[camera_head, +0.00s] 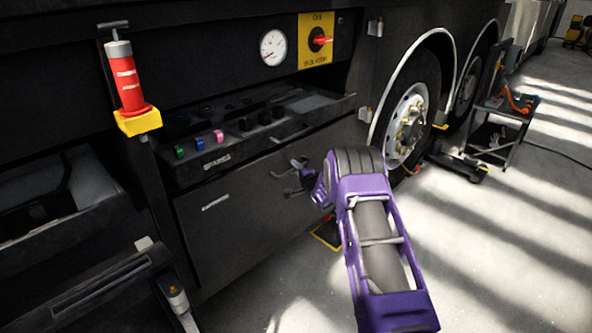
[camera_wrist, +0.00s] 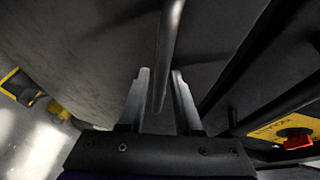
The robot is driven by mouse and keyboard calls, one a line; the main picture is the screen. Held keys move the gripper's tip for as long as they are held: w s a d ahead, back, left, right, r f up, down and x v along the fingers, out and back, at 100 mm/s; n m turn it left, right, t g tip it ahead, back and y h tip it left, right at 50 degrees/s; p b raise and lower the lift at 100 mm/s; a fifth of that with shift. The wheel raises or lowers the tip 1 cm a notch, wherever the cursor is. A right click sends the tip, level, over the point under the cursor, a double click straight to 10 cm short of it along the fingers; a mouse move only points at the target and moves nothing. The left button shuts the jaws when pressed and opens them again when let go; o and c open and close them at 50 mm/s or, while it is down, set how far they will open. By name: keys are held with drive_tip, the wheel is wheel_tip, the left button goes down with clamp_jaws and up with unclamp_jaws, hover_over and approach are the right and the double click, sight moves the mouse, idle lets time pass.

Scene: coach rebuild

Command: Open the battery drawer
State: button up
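The dark drawer front (camera_head: 245,215) in the coach's side sits below the spares tray and looks shut. It bears a small pale label too small to read; I take it as the battery drawer. Its bar handle (camera_head: 285,171) sticks out near the upper right, partly hidden by my gripper (camera_head: 297,191). In the wrist view my gripper (camera_wrist: 160,75) has its two fingers apart. The handle bar (camera_wrist: 168,45) runs down between them, with a visible gap to the right finger; contact with the left finger is unclear.
The spares tray (camera_head: 215,160) juts out above the drawer front. A red pump on a yellow bracket (camera_head: 138,121) stands left. A wheel (camera_head: 408,115) and a cart (camera_head: 500,125) are at right.

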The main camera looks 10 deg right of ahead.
clamp_jaws()
idle(1.1)
